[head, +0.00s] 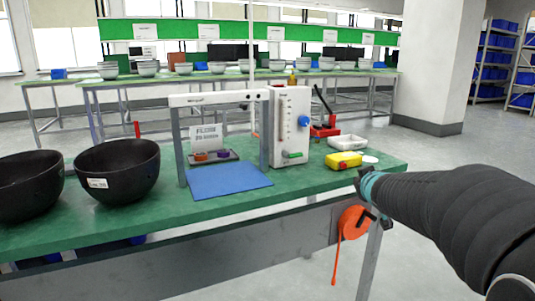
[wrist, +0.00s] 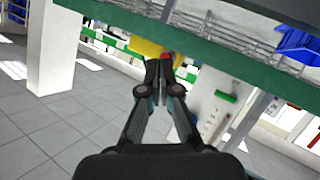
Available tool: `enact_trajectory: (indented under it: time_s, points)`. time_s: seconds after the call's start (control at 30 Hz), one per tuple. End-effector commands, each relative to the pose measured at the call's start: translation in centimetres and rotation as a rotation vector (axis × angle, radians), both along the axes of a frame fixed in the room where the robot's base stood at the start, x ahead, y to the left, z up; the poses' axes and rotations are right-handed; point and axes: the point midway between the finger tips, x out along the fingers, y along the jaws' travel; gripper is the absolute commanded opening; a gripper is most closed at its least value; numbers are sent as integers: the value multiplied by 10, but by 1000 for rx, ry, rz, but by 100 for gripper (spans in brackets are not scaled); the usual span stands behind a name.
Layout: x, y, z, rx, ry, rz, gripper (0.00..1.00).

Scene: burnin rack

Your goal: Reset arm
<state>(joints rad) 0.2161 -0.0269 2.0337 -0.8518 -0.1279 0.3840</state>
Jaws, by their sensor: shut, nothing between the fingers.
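My arm comes in from the right in the head view, and my gripper (head: 366,186) is at the front right corner of the green table (head: 300,200). In the wrist view my gripper (wrist: 160,62) is shut, with its fingertips together and nothing between them. A yellow box with a red button (head: 343,161) sits on the table just behind the gripper in the head view. Part of this yellow box (wrist: 148,50) shows behind the fingertips in the wrist view. I cannot tell from the pictures whether the gripper touches the table edge.
Two black bowls (head: 118,171) stand at the left. A blue mat (head: 228,180) lies by a grey frame (head: 220,98). A white panel (head: 290,125) with a green handle and a white tray (head: 347,142) stand behind. An orange reel (head: 354,222) hangs below the table edge.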

Motion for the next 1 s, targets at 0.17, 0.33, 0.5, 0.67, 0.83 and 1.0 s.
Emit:
enact_trajectory:
  time_s: [0.17, 0.33, 0.5, 0.67, 0.83, 1.0]
  points:
    - [-76, -19, -46, 35, 239, -206, 0]
    - [-171, 0, -88, 122, 496, -310, 0]
    - [-265, 43, -117, 241, 709, -312, 0]
    - [-328, 83, -127, 345, 798, -267, 0]
    - [-352, 102, -121, 381, 748, -217, 0]
    - [-357, 107, -109, 374, 700, -186, 0]
